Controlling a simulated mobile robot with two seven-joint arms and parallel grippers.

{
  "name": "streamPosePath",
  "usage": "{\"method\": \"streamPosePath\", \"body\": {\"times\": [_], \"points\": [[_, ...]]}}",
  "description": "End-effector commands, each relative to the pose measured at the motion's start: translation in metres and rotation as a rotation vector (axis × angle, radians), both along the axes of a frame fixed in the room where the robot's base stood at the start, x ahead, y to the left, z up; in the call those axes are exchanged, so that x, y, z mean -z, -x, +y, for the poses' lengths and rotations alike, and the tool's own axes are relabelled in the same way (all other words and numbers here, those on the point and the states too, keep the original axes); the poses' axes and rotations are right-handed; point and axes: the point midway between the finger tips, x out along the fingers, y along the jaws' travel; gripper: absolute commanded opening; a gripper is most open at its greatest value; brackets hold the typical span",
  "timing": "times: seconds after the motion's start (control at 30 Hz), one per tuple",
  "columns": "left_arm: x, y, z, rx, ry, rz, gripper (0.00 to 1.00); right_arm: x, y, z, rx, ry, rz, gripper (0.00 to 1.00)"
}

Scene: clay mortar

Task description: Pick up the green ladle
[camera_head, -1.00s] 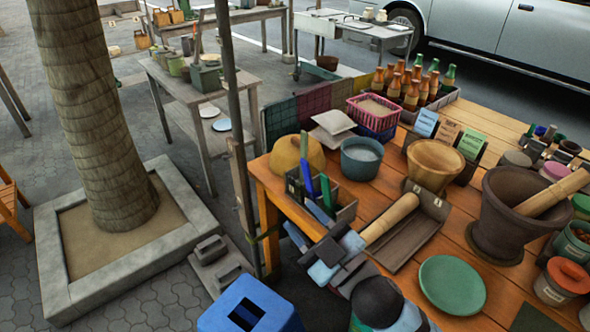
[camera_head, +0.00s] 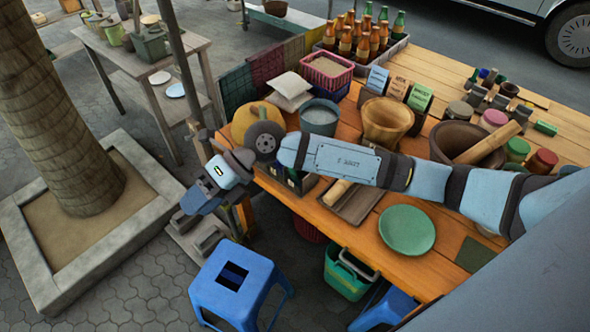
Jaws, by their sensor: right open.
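I cannot make out a green ladle in this view. The dark utensil caddy (camera_head: 300,184) at the table's left edge is mostly hidden behind my right arm, and what stands in it does not show clearly. My right arm reaches in from the right across the table. My right gripper (camera_head: 190,210) is open, beyond the table's left edge and left of the caddy, pointing down and left. I see nothing in it. My left gripper is not in view.
The wooden table holds a green plate (camera_head: 407,230), a wooden bowl (camera_head: 387,121), a mortar (camera_head: 462,145) and a bottle crate (camera_head: 364,48). A blue stool (camera_head: 240,282) and a green basket (camera_head: 347,275) stand below. A stone-edged tree planter (camera_head: 40,275) is at left.

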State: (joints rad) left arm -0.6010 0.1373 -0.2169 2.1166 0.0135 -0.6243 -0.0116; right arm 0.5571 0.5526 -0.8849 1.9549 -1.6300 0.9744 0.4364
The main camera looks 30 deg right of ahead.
Motion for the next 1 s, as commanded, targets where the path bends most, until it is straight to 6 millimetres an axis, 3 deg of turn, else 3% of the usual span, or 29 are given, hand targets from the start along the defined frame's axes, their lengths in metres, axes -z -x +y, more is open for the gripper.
{"method": "streamPosePath", "body": {"times": [0.1,0.17,0.3,0.4,0.5,0.63,1.0], "points": [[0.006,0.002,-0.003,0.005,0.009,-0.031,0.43,0.028,-0.036,-0.055,-0.043,0.411,-0.081,0.4],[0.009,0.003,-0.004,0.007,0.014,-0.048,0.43,0.036,-0.054,-0.089,-0.039,0.609,-0.103,0.4],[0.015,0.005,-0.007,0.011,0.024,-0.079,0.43,0.033,-0.091,-0.165,0.02,0.994,-0.122,0.4],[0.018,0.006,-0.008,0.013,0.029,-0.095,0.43,0.023,-0.106,-0.203,0.07,1.173,-0.12,0.4],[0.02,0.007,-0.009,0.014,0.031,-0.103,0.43,0.016,-0.114,-0.225,0.102,1.272,-0.114,0.4],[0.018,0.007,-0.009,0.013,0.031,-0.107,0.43,0.023,-0.117,-0.234,0.115,1.31,-0.108,0.4],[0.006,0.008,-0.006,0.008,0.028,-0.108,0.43,0.087,-0.121,-0.247,0.113,1.305,-0.109,0.4]]}}
